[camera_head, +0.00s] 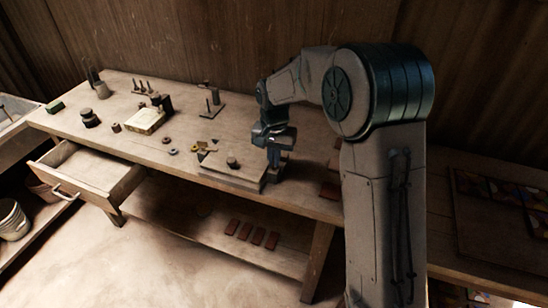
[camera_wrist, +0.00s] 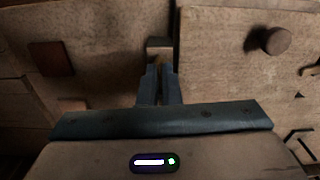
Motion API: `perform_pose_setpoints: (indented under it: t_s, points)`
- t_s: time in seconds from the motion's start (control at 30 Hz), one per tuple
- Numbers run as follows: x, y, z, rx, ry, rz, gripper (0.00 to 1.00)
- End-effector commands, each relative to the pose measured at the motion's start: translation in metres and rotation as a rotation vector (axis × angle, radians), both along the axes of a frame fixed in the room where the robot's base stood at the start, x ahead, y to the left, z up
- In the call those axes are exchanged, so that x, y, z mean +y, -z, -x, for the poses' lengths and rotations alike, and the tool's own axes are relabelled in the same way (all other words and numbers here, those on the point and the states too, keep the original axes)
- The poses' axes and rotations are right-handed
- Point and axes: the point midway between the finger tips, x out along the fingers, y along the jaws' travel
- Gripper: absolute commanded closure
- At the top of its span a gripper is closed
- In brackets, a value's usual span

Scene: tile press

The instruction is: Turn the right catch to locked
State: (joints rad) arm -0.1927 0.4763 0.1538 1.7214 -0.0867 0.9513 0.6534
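The press is a wooden board (camera_head: 222,172) lying on the bench, with a dark round knob (camera_head: 232,162) on top. In the wrist view, the board (camera_wrist: 225,70) and its knob (camera_wrist: 274,40) are on the right. The right catch (camera_wrist: 159,43) is a small brown block with a brassy part, at the board's edge. My gripper (camera_head: 273,161) points down at the board's right end. In the wrist view, my gripper (camera_wrist: 158,70) has its two fingers close together around the brassy part, which shows between the tips. The fingers hide much of the catch, and its turn position is unclear.
Dark red tiles (camera_wrist: 51,58) lie on the bench beside the board. Small rings and dark pieces (camera_head: 197,148) lie behind the board. An open drawer (camera_head: 90,172) juts out at the left. Red tiles (camera_head: 252,234) rest on the lower shelf.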

Motion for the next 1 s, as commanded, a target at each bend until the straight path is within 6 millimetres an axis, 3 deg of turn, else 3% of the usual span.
perform_pose_setpoints:
  t_s: [1.0]
  points:
    - [0.0004, -0.0021, -0.0009, -0.004, -0.900, 0.000, 1.00]
